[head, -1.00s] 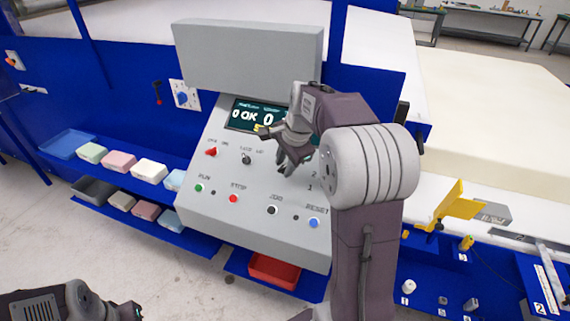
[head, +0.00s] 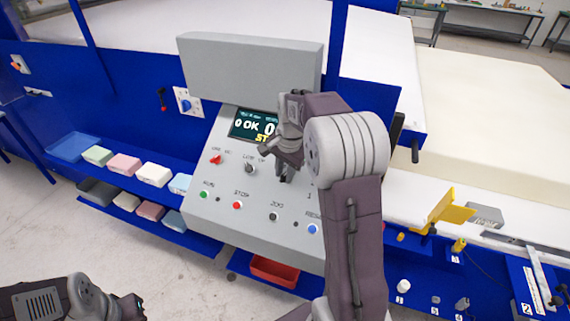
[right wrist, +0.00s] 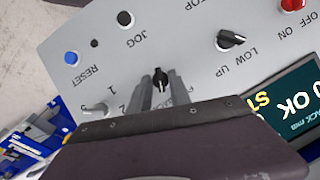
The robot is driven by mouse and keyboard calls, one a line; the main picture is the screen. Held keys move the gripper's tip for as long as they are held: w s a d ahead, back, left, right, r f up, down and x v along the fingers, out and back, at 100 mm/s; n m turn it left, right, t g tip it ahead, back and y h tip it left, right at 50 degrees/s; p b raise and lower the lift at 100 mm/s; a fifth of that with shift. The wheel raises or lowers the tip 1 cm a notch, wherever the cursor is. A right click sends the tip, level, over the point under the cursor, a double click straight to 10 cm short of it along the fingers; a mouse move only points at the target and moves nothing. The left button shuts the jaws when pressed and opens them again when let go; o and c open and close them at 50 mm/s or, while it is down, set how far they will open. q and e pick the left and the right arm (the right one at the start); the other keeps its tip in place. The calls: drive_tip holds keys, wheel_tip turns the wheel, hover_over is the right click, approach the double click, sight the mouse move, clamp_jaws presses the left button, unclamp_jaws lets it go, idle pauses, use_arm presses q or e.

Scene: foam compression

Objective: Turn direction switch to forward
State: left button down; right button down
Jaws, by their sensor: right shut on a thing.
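The grey control panel (head: 225,205) stands in the middle of the head view. The direction switch is a small black knob (right wrist: 160,77) in the right wrist view, beside a partly hidden label. My right gripper (head: 284,176) is at the panel face, below the display. In the right wrist view its fingers (right wrist: 160,88) are shut on the knob, one on each side. In the head view the gripper hides the knob. My left gripper (head: 137,306) is at the lower left, away from the panel; its fingers are too small to read.
A LOW/UP knob (right wrist: 229,40), a JOG button (right wrist: 125,19), a blue RESET button (right wrist: 71,58) and a 1/2 switch (right wrist: 97,108) are nearby. The display (head: 252,125) is above. Coloured foam blocks (head: 125,163) lie on the left shelf.

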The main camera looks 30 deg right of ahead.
drive_tip(key=n+p, duration=0.1)
drive_tip(key=p, duration=0.1)
drive_tip(key=n+g+p, duration=0.1)
drive_tip(key=n+p, duration=0.1)
drive_tip(key=shift+w+a+r+h, duration=0.1)
drive_tip(key=shift+r+h, duration=0.2)
drive_tip(key=shift+h, duration=0.1)
drive_tip(key=shift+n+g+h+p, duration=0.3)
drive_tip(key=shift+n+g+p, duration=0.2)
drive_tip(key=shift+n+p, duration=0.4)
drive_tip(key=shift+w+a+f+n+g+h+p, duration=0.1)
drive_tip(key=shift+n+g+h+p, duration=0.1)
drive_tip(key=shift+n+p, duration=0.3)
drive_tip(key=shift+w+f+n+g+h+p, duration=0.1)
drive_tip(key=shift+n+h+p, duration=0.1)
drive_tip(key=shift+n, duration=0.5)
drive_tip(key=shift+a+f+n+g+h+p, duration=0.15)
drive_tip(key=shift+n+h+p, duration=0.15)
drive_tip(key=shift+n, duration=0.45)
drive_tip(key=shift+r+n+g+h+p, duration=0.15)
drive_tip(key=shift+n+h+p, duration=0.15)
drive_tip(key=shift+n, duration=0.45)
drive_tip(key=shift+f, duration=0.15)
drive_tip(key=c, duration=1.5)
unclamp_jaws()
